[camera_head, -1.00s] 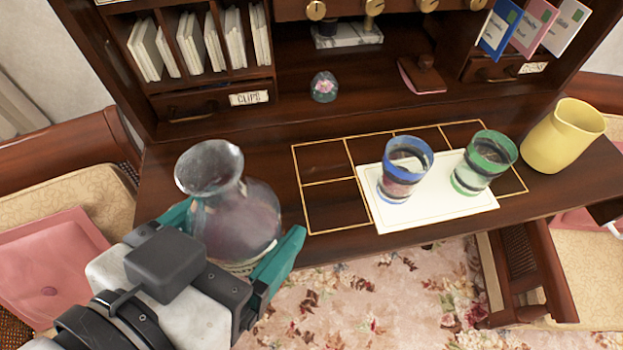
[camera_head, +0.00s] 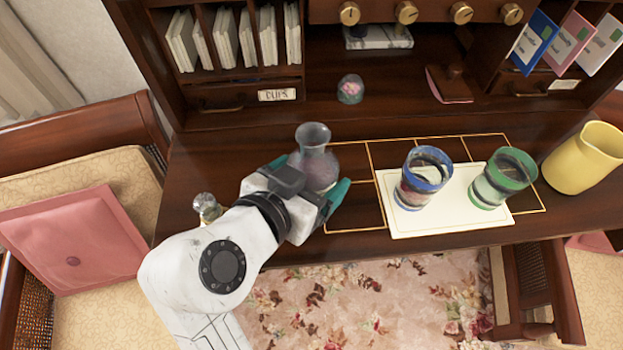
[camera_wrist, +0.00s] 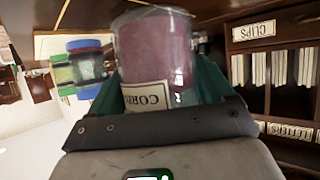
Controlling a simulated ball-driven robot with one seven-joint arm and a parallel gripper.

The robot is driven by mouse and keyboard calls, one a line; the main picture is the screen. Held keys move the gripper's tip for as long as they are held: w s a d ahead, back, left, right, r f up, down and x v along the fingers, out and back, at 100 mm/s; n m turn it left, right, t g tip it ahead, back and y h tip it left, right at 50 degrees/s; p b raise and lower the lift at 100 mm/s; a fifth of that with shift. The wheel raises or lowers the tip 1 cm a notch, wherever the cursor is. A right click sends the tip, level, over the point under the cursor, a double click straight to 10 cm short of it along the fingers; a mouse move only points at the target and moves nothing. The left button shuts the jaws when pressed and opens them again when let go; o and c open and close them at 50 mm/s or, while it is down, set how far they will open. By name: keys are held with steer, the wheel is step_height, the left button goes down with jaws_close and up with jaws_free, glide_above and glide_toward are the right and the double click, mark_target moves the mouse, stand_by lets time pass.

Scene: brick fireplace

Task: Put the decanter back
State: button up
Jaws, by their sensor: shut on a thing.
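The decanter (camera_head: 317,163) is clear glass with a flared neck and purplish contents. My gripper (camera_head: 308,178) is shut on its body, with one teal finger on each side. The decanter is upright or nearly so, over the left end of the gold-lined grid (camera_head: 383,226) on the desk. I cannot tell whether its base touches the desk. In the wrist view the decanter (camera_wrist: 155,50) fills the space between the fingers, and a pale label with partly readable letters shows upside down. A small glass piece with a round top (camera_head: 206,206), perhaps a stopper, stands at the left, partly hidden by my arm.
A white card (camera_head: 435,222) holds a blue-rimmed glass (camera_head: 424,178) and a green-rimmed glass (camera_head: 502,178). A yellow pitcher (camera_head: 584,158) stands at the right. A paperweight (camera_head: 350,89) sits behind the decanter. Shelves and drawers line the back. Chairs flank the desk.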

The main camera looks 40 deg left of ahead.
steer(key=shift+f, duration=0.95)
steer(key=shift+f, duration=0.2)
steer(key=o, duration=1.5)
steer(key=shift+s, duration=0.1)
steer(key=shift+r, duration=0.1)
steer(key=shift+r+p, duration=0.2)
steer(key=shift+p, duration=0.1)
steer(key=b+v, duration=0.2)
steer(key=v, duration=1)
steer(key=shift+f+b, duration=0.1)
steer(key=shift+b, duration=0.25)
